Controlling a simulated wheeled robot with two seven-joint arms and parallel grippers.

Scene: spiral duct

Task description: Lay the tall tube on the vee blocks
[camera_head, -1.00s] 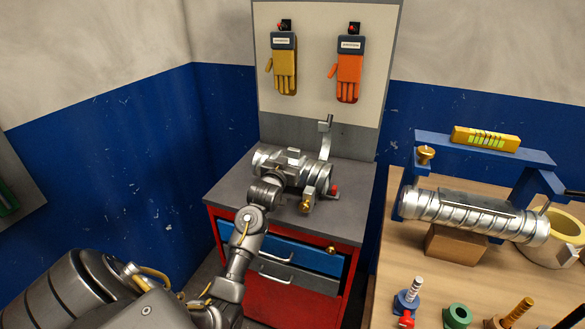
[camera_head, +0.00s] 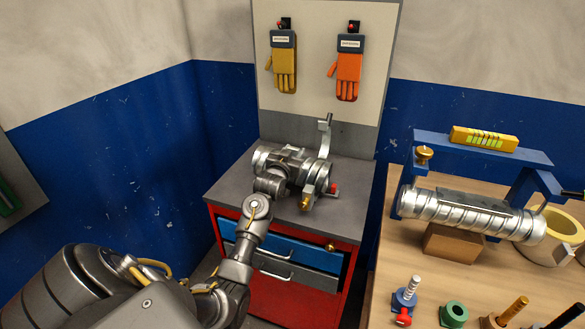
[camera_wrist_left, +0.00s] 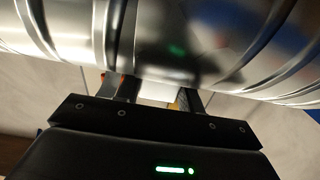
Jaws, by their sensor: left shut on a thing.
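A second silver spiral tube (camera_head: 470,213) lies on a brown block (camera_head: 453,242) on the wooden bench. My right gripper is not in view.
The cabinet top (camera_head: 235,190) has a brass knob (camera_head: 307,201) and an upright grey bracket (camera_head: 325,138) close to the tube. A blue frame (camera_head: 430,140) with a yellow level (camera_head: 484,139) stands on the bench. Bolts and a green ring (camera_head: 454,313) are at its front.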

